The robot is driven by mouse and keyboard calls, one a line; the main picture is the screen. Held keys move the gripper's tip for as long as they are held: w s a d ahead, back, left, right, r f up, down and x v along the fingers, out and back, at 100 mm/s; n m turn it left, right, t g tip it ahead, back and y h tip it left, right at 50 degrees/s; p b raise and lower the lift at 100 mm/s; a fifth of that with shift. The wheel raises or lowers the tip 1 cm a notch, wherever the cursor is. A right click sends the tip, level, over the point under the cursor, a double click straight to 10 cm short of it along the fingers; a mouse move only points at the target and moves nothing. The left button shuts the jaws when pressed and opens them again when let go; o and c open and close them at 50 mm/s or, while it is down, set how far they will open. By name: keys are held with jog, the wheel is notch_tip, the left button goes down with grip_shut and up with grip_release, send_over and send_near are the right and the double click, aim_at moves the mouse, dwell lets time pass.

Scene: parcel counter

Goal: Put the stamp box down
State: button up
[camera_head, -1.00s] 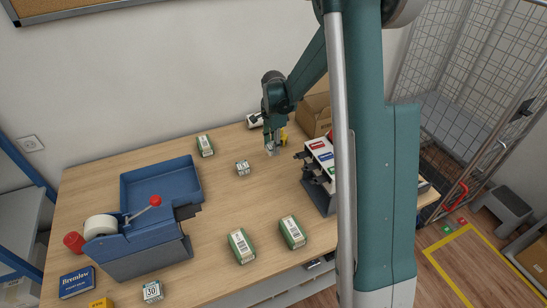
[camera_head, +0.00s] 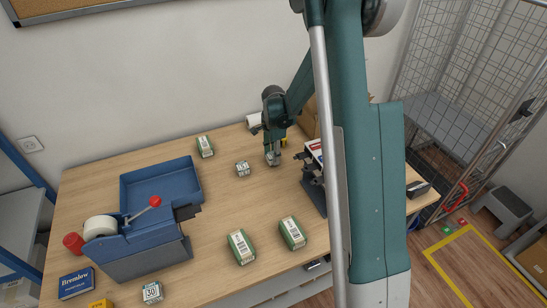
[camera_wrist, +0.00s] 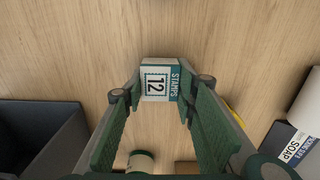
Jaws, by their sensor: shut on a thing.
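The stamp box (camera_wrist: 158,80), small and white with a teal side reading STAMPS and 12, sits between my fingertips in the wrist view. My gripper (camera_wrist: 157,88) is shut on it, one finger on each side. In the head view my gripper (camera_head: 271,157) points down at the back right of the wooden counter (camera_head: 215,205), low over the top. The box is small and partly hidden by the fingers there, and I cannot tell whether it touches the counter.
A blue tray (camera_head: 160,181) and tape dispenser (camera_head: 140,245) are at left. A dark rack (camera_head: 314,190) stands close at right. The counter's middle is clear.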

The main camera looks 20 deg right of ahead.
jog(key=shift+f, duration=0.35)
jog(key=shift+f, duration=0.25)
jog(key=o, duration=0.9)
jog(key=shift+r, duration=0.15)
notch_tip(320, 180, up, 12)
dwell(0.3)
jog(key=shift+r, duration=0.1)
dwell(0.5)
